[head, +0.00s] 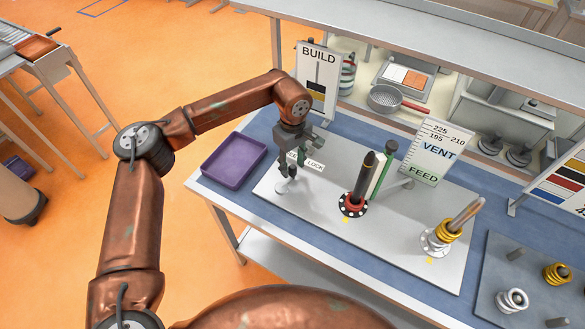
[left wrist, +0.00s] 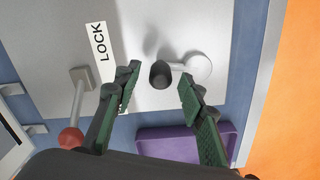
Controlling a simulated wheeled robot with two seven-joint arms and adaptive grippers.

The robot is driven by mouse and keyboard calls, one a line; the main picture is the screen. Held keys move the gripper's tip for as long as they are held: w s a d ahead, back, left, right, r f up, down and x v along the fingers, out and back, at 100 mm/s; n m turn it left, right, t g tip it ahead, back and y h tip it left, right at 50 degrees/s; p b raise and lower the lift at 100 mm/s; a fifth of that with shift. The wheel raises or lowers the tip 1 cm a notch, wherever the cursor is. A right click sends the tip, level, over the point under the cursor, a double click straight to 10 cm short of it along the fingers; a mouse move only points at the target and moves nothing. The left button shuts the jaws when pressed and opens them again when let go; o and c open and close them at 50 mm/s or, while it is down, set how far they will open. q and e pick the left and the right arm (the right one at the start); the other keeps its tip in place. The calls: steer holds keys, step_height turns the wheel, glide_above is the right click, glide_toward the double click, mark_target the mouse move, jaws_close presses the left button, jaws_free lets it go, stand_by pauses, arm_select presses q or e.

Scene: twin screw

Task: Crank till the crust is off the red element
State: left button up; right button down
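My left gripper (head: 298,168) is over the left part of the pale plate, beside the LOCK label (head: 314,165). In the left wrist view its green-padded fingers are open, with a dark crank knob (left wrist: 160,75) between and beyond the fingertips. I cannot tell whether they touch it. The knob's arm joins a white round hub (left wrist: 198,68); a white disc (head: 284,186) shows below the gripper in the head view. My right gripper is not in view.
A lever with a red ball (left wrist: 71,138) stands near the LOCK label. A purple tray (head: 233,161) lies left of the plate. A BUILD sign (head: 318,75) stands behind.

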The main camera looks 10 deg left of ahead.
arm_select(q)
step_height(320, 180, up, 10)
steer(key=shift+f, duration=0.15)
stand_by(1.0)
